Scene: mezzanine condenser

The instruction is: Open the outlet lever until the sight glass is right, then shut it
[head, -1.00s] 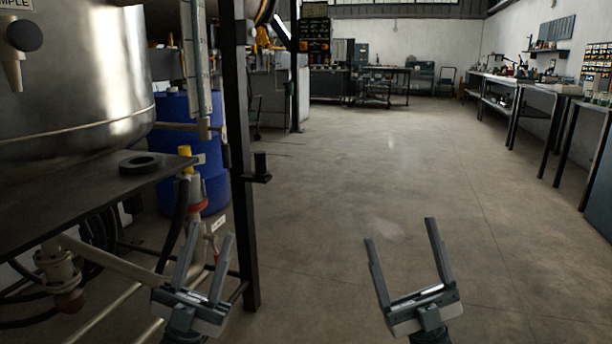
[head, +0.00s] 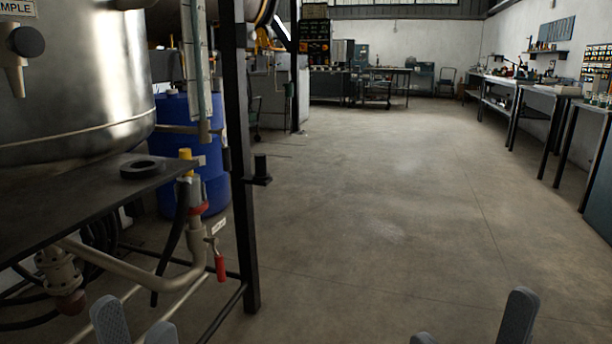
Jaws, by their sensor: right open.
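The outlet lever (head: 220,267) has a red grip and hangs down from a small valve on the pipe below the tank, beside a small white tag (head: 218,226). The sight glass (head: 197,70) is an upright scaled tube in front of the blue drum; its level cannot be read. My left gripper (head: 136,326) shows only its fingertips at the bottom edge, apart, lower and left of the lever and not touching it. My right gripper (head: 472,328) is open and empty at the bottom edge, right of centre; only its fingertips show.
A steel tank (head: 75,75) stands at left above a dark shelf (head: 60,205) with a black ring (head: 143,167) on it. A black post (head: 240,150) rises right of the lever. A blue drum (head: 205,185) stands behind. The floor to the right is clear.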

